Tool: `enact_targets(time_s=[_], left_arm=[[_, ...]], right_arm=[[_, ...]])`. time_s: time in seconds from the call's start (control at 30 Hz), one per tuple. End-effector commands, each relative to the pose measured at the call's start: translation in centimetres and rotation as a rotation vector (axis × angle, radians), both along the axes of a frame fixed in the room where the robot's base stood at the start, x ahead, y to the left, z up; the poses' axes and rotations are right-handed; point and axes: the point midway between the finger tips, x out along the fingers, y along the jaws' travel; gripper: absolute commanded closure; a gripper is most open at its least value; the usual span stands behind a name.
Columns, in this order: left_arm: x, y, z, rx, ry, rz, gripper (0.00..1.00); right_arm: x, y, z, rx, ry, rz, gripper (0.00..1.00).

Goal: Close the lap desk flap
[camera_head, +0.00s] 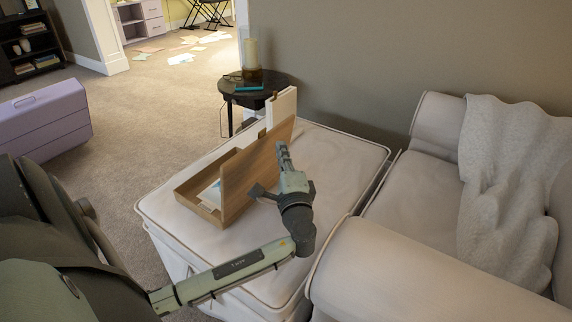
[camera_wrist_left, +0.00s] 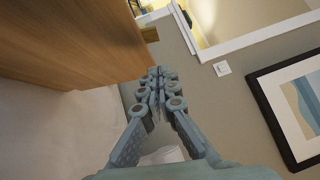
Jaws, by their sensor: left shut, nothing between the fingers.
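The wooden lap desk (camera_head: 233,212) sits on a white cushioned ottoman, in the middle of the head view. Its flap (camera_head: 243,172) stands raised and tilted, and papers show in the box under it. My left gripper (camera_head: 283,152) is shut and empty, on the right side of the raised flap, close to its face; I cannot tell whether they touch. In the left wrist view the flap's wood face (camera_wrist_left: 85,40) fills the upper left, with the shut fingers (camera_wrist_left: 157,78) beside its edge. My right gripper is not in view.
The ottoman (camera_head: 335,160) has bare room right of the lap desk. A white sofa (camera_head: 385,265) stands close on the right. A round dark side table (camera_head: 283,83) with a candle holder is behind. A lilac chest (camera_head: 45,120) stands at the left.

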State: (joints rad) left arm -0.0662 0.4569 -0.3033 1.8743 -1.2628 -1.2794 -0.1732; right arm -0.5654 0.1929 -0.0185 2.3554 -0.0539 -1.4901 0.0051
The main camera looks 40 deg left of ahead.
Motion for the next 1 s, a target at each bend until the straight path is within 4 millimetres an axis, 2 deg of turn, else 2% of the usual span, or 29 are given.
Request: enact_targets(time_s=[0.07, 0.2, 0.33, 0.53, 0.83, 1.0], left_arm=[[1.0, 1.3, 0.4, 0.004, 0.0, 0.001, 1.0], [0.5, 3.4, 0.7, 0.003, 0.002, 0.0, 1.0], [0.4, 4.4, 0.8, 0.0, 0.002, -0.001, 1.0], [0.3, 4.9, 0.8, -0.001, 0.001, -0.001, 1.0], [0.4, 4.9, 0.8, -0.004, 0.0, 0.0, 1.0], [1.2, 5.2, 1.1, -0.025, -0.004, 0.001, 1.0]], right_arm=[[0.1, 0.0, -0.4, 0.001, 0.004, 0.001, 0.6], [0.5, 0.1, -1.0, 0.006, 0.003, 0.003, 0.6], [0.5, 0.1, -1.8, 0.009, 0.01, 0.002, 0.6], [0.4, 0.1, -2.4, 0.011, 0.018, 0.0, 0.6], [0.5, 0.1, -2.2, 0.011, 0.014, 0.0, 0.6], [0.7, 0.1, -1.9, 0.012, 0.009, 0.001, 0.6]])
